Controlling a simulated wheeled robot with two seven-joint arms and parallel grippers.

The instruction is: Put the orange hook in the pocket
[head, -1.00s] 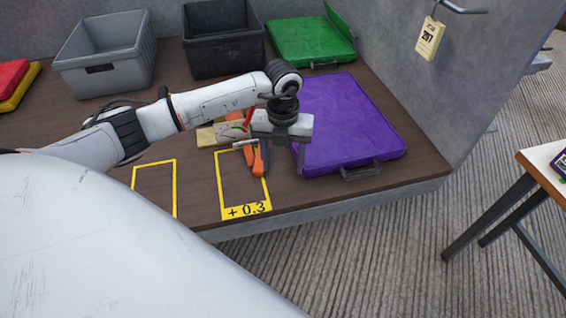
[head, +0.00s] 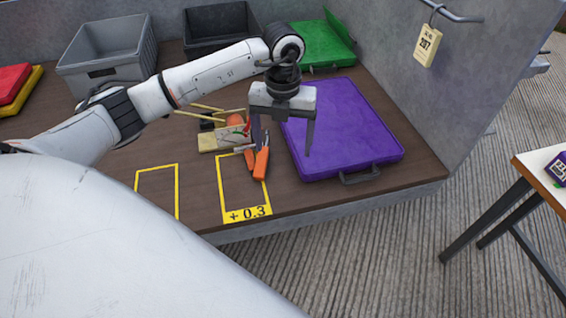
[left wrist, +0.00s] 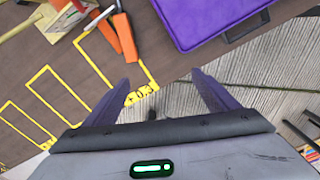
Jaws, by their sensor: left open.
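My left gripper (head: 283,152) is open and empty, above the table between the orange-handled tool and the purple case. In the left wrist view its two fingers (left wrist: 160,77) stand apart with nothing between them. Pliers-like orange handles (head: 261,163) lie on the table at the "+ 0.3" outline; they also show in the left wrist view (left wrist: 125,36). Another orange piece (head: 235,119) lies just behind, partly covered by other items. I cannot tell which orange thing is the hook. No pocket can be made out. My right gripper is out of view.
A closed purple case (head: 345,130) lies at the table's right. A grey bin (head: 108,70), a black bin (head: 215,50) and a green case (head: 305,45) stand behind. Yellow-outlined areas (head: 157,167) mark the front. A tag (head: 427,45) hangs from a rail at right.

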